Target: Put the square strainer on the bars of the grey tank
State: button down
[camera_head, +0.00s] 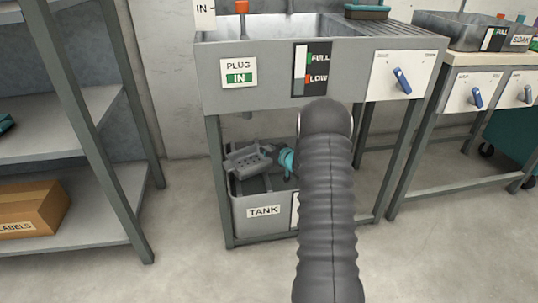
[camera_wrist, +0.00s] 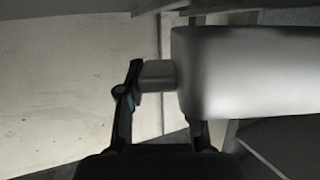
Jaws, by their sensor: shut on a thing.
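The square strainer (camera_head: 246,160) is grey with holes in its face. It is tilted over the left part of the grey tank (camera_head: 236,213), under the sink; I cannot tell whether it touches the rim or bars. My gripper (camera_head: 273,153) is shut on its handle, to the right of the strainer. In the wrist view my gripper's dark fingers (camera_wrist: 160,95) are on the short grey handle (camera_wrist: 156,75), and the strainer's pale side (camera_wrist: 245,72) fills the right. The tank's bars are dark and barely visible; my arm hides the tank's right side.
The sink bench (camera_head: 240,93) stands above the tank, with grey legs on both sides. A shelf rack (camera_head: 88,195) with a cardboard box (camera_head: 32,207) is at left. Another bench (camera_head: 468,150) is at right. The floor in front is clear.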

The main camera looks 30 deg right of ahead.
jog(key=shift+f, duration=0.75)
jog(key=shift+f, duration=0.1)
jog(key=c, duration=0.8)
grip_release()
jog(key=shift+o, duration=0.2)
